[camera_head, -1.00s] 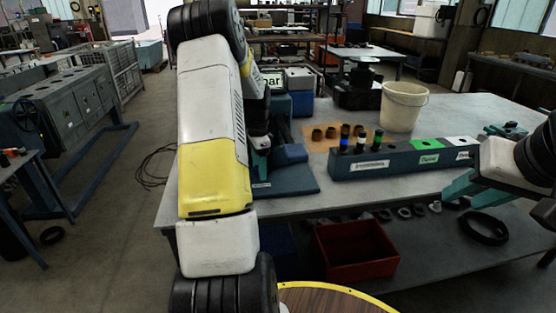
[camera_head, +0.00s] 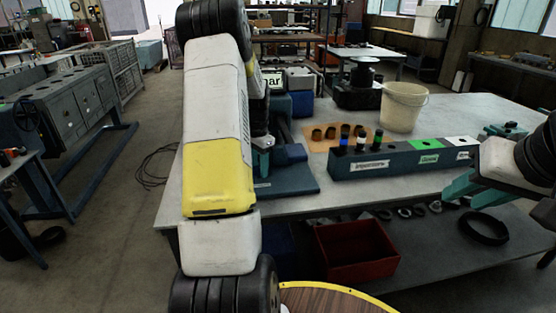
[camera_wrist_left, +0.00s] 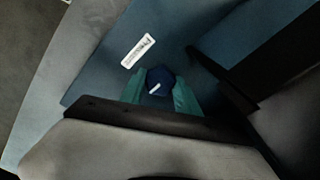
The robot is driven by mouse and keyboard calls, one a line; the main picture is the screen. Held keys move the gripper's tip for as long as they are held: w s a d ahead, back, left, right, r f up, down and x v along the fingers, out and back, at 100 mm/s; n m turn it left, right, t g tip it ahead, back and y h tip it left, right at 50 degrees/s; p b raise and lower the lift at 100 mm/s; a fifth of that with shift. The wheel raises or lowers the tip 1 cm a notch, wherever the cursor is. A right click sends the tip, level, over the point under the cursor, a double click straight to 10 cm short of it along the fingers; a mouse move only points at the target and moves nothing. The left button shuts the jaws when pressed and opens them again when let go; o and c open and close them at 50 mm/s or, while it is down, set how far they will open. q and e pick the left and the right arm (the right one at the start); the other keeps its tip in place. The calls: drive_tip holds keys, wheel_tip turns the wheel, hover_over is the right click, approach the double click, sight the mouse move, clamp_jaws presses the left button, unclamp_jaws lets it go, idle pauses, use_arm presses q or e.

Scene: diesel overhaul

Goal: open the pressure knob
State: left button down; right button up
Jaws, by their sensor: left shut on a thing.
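In the left wrist view, a dark blue round pressure knob (camera_wrist_left: 160,80) with a white pointer mark sits on a blue plate (camera_wrist_left: 105,85), near a white label (camera_wrist_left: 138,51). The teal fingers of my left gripper (camera_wrist_left: 158,93) are on either side of it, shut on it. In the head view my left gripper (camera_head: 263,160) is partly hidden behind my arm, above the blue base (camera_head: 285,182) on the table; the knob is hidden there. My right gripper (camera_head: 478,190) is at the right by the table's front edge, its teal fingers apart and empty.
A long blue-grey block (camera_head: 395,158) with labels and caps stands on the table (camera_head: 335,196), right of the blue base. Behind it are a white bucket (camera_head: 403,107) and an orange mat (camera_head: 318,143) with dark rings. A red bin (camera_head: 355,250) is on the lower shelf.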

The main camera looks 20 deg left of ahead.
use_arm(q)
drive_tip(key=c, duration=0.9)
unclamp_jaws()
drive_tip(key=shift+r, duration=0.1)
wheel_tip(320, 180, up, 8)
drive_tip(key=shift+f, duration=0.2)
drive_tip(key=shift+d, duration=0.1)
